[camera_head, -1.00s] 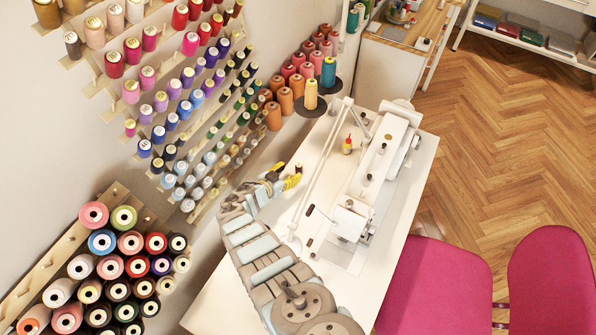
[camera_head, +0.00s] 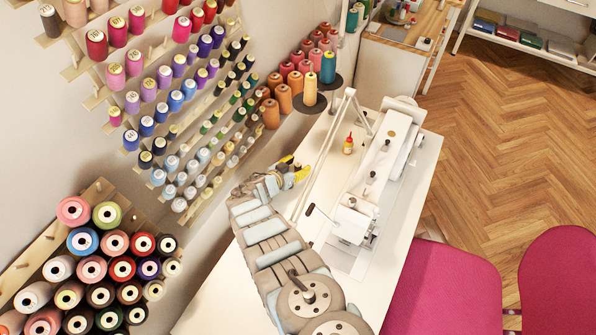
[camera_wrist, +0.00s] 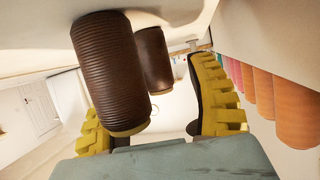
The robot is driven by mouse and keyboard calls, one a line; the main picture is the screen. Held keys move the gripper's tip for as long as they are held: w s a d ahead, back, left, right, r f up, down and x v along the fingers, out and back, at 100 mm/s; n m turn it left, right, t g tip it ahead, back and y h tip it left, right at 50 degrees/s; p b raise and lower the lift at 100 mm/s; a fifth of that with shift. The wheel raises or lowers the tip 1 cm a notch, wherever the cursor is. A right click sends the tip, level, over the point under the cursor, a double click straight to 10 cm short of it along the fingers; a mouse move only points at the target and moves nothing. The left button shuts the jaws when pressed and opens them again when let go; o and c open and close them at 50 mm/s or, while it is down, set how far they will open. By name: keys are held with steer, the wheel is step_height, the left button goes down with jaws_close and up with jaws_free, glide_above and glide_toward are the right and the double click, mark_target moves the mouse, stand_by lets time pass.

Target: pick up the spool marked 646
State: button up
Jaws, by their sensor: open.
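My gripper (camera_head: 294,171) hangs over the far-left part of the white sewing table, its yellow fingers spread. In the wrist view my gripper (camera_wrist: 160,112) is open, with one yellow finger at each side. A large dark brown spool (camera_wrist: 112,72) shows close between the fingers, nearer the left one, with no visible grip on it. A second brown spool (camera_wrist: 153,60) stands just behind it. No number is readable on either, so I cannot tell which is marked 646. In the head view my fingers largely hide this spot.
Thread racks with many spools (camera_head: 132,242) line the left wall. Orange cones (camera_wrist: 297,100) show right in the wrist view. Pink chairs (camera_head: 445,285) stand at lower right.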

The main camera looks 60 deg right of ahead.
steer(key=c, duration=0.9)
steer(key=shift+c, duration=0.2)
steer(key=shift+r, duration=0.1)
step_height(320, 180, up, 10)
steer(key=p, duration=1)
